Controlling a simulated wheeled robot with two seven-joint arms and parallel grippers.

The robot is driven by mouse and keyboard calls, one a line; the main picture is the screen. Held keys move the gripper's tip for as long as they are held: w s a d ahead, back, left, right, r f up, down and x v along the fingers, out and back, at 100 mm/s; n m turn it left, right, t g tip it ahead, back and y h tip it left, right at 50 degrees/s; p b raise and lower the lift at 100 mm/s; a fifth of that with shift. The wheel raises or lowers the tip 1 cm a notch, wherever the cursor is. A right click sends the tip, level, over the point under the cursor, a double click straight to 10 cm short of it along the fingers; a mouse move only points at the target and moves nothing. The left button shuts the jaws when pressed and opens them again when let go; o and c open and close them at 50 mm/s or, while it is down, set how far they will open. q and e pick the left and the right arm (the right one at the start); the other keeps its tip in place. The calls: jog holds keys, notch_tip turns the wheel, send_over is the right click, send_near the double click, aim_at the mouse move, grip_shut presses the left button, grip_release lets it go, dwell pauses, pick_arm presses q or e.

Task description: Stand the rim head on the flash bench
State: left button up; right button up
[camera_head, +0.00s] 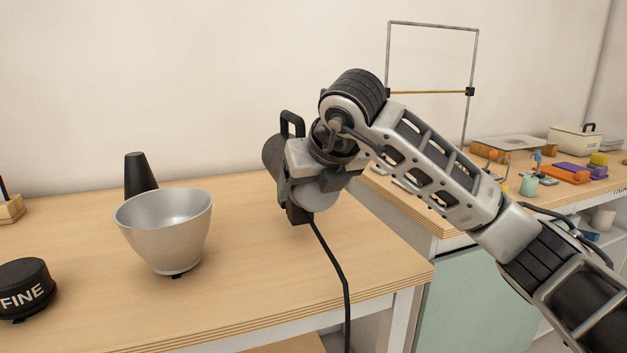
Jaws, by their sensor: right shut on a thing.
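A dark, rounded flash head, which I take to be the rim head (273,154), has a black handle on top and a black cable. It is upright over the right part of the light wooden bench (235,275), which I take to be the flash bench. My right gripper (305,172) is shut on it and hides much of its body. I cannot tell whether its black foot touches the bench top. My left gripper is not in view.
A silver reflector bowl (165,235), a black cone (138,175) and a black round piece marked FINE (25,283) stand to the left. The cable (335,268) hangs over the front edge. Another bench (425,212) with small items adjoins at right.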

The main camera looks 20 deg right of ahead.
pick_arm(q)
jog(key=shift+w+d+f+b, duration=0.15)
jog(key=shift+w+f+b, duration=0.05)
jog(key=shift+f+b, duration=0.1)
pick_arm(e)
jog(key=shift+w+f, duration=0.2)
jog(key=shift+f, duration=1.2)
jog(key=o, duration=1.3)
jog(key=shift+s+f, duration=0.1)
jog(key=shift+f, duration=0.2)
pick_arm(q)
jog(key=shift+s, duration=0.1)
pick_arm(e)
jog(key=shift+s+r, duration=0.3)
jog(key=shift+r, duration=0.15)
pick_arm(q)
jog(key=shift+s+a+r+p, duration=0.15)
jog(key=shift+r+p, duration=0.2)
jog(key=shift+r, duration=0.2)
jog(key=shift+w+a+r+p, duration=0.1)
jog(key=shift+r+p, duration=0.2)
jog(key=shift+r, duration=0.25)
pick_arm(e)
jog(key=v, duration=1.1)
